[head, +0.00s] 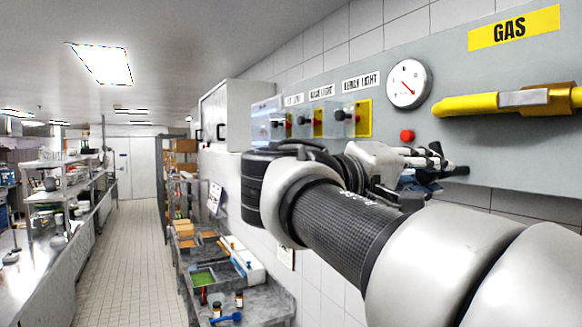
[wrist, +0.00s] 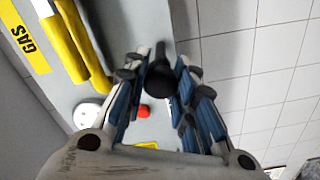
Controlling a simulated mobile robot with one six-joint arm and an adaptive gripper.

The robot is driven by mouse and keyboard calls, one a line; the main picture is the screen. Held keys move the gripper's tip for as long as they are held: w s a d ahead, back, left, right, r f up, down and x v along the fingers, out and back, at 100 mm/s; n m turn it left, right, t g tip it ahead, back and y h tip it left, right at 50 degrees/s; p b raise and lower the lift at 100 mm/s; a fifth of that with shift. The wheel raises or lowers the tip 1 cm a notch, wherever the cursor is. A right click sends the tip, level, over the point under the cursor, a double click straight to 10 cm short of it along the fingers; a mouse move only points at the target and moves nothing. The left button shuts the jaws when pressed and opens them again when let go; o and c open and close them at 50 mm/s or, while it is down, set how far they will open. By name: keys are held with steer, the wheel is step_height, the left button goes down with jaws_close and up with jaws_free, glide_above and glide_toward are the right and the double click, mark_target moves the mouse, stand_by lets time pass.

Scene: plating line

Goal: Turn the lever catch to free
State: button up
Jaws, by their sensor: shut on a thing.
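The lever catch has a black rounded end (wrist: 160,80) and a dark stem running up from it in the wrist view. It lies between the blue-padded fingers of my gripper (wrist: 161,82), which is shut on it. In the head view my gripper (head: 432,168) is at the lower edge of the grey wall panel (head: 455,75), below the gauge. A dark end of the lever (head: 461,170) shows just past the fingertips. Most of the lever is hidden there by the fingers and my arm.
A red button (head: 407,135) and a round white gauge (head: 408,84) are close above my gripper. A yellow gas pipe (head: 465,106) runs across the panel. Switches in clear covers (head: 340,120) are to the left. A cluttered bench (head: 262,295) stands below; the aisle floor (head: 125,250) is clear.

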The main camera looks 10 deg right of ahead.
steer(key=n+p, duration=0.1)
steer(key=n, duration=0.3)
steer(key=shift+n+p, duration=0.35)
steer(key=shift+n, duration=0.05)
stand_by(0.4)
steer(key=o, duration=1.1)
steer(key=shift+c, duration=0.2)
steer(key=shift+a, duration=0.1)
steer(key=v, duration=1.1)
steer(key=shift+s+a, duration=0.15)
steer(key=shift+a, duration=0.25)
